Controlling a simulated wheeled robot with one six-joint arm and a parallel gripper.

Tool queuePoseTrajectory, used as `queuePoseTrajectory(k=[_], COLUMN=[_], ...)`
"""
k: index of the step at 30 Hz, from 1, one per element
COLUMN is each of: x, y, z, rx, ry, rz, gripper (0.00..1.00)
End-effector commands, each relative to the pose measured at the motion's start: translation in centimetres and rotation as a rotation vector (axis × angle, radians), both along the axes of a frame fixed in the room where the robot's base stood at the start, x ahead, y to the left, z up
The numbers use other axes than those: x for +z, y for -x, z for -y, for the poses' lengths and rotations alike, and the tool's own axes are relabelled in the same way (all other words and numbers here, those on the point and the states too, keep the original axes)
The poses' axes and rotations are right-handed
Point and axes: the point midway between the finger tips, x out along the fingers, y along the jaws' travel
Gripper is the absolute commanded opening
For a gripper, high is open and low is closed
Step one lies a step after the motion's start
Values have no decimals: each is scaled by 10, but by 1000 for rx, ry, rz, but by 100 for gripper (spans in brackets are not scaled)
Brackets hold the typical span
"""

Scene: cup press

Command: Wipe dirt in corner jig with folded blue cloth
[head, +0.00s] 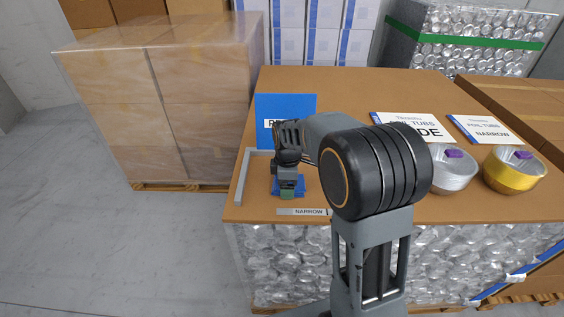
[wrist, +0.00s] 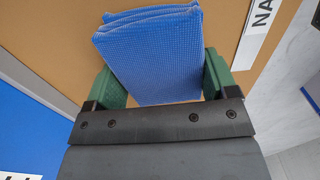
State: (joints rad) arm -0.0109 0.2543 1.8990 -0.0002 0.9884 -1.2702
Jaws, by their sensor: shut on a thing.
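My gripper (head: 288,194) points down over the left part of the brown worktop. It is shut on the folded blue cloth (head: 301,187), which shows at the fingers. In the wrist view the cloth (wrist: 152,50) sits between the two green fingers of my gripper (wrist: 160,82), its folded layers showing at the far edge. The grey corner jig (head: 242,178) is an angled strip along the worktop's left edge, left of my gripper. Part of it shows as a grey strip (wrist: 34,82) in the wrist view. I see no dirt; my arm and the cloth may hide it.
A blue sign (head: 285,108) stands behind my gripper. A NARROW label (head: 302,212) lies at the front edge. To the right are a silver tub (head: 452,172), a gold tub (head: 515,172) and two white signs. A wrapped pallet of boxes (head: 160,100) stands left.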

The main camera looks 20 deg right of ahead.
Motion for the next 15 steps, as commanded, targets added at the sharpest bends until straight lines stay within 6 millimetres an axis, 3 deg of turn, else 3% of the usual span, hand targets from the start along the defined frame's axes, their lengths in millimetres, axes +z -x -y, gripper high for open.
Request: queuePoseTrajectory(k=[3, 7, 15], x=[0, 25, 48], y=[-1, -1, 0], z=[-8, -8, -10], rx=[-4, -5, 0], ry=[0, 0, -1], rz=[-1, 5, 1], gripper=[57, 57, 57])
